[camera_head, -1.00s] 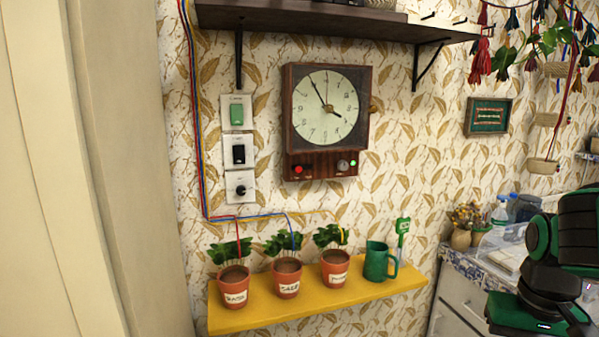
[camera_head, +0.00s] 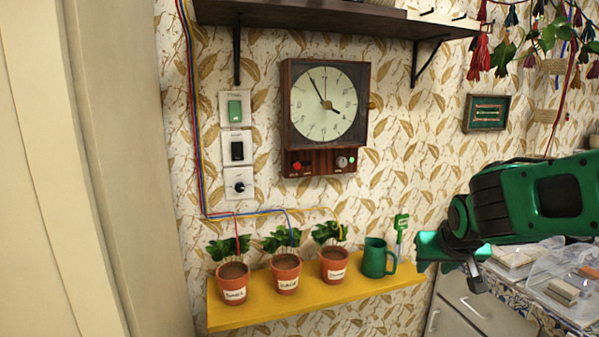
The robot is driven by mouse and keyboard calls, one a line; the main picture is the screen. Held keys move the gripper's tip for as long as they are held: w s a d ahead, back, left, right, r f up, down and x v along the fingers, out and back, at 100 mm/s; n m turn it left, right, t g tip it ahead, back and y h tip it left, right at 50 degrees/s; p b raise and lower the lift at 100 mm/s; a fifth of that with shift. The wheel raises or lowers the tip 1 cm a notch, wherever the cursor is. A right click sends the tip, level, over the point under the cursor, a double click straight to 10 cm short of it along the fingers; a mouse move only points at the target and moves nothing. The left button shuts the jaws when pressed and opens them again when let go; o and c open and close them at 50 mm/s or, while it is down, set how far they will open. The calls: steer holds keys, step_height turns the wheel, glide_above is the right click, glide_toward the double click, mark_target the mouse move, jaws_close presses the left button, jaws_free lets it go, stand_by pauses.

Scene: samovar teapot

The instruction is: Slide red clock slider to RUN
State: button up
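The square brown wall clock (camera_head: 326,104) hangs under the dark shelf, with a pale round dial. A wooden control panel (camera_head: 319,163) forms its lower part. A small red control (camera_head: 296,165), which looks like the red slider, sits at the panel's left. A grey knob and a small green light are at its right. Any RUN lettering is too small to read. My gripper (camera_head: 474,276) is at the lower right, beyond the right end of the yellow shelf and well away from the clock. Its fingers are partly hidden, and I cannot tell their opening.
The yellow shelf (camera_head: 310,302) below the clock carries several potted plants and a green mug (camera_head: 377,258). Three wall switches (camera_head: 237,146) are left of the clock. The dark shelf (camera_head: 330,17) and its brackets are above.

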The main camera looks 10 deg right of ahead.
steer(key=w+a+r+n+t+y, duration=0.1)
steer(key=w+a+r+t, duration=0.3)
steer(key=w, duration=0.3)
steer(key=w+a+r+n+t, duration=0.1)
steer(key=w+a+r, duration=0.2)
steer(key=w+a, duration=0.3)
steer(key=n+t+y, duration=0.3)
steer(key=t+y, duration=0.2)
steer(key=t, duration=0.1)
glide_toward(297, 166)
steer(key=w, duration=0.5)
steer(key=w+a, duration=0.1)
steer(key=w, duration=0.2)
steer(key=shift+r, duration=0.2)
steer(key=shift+c, duration=0.7)
steer(key=shift+a, duration=0.1)
jaws_close()
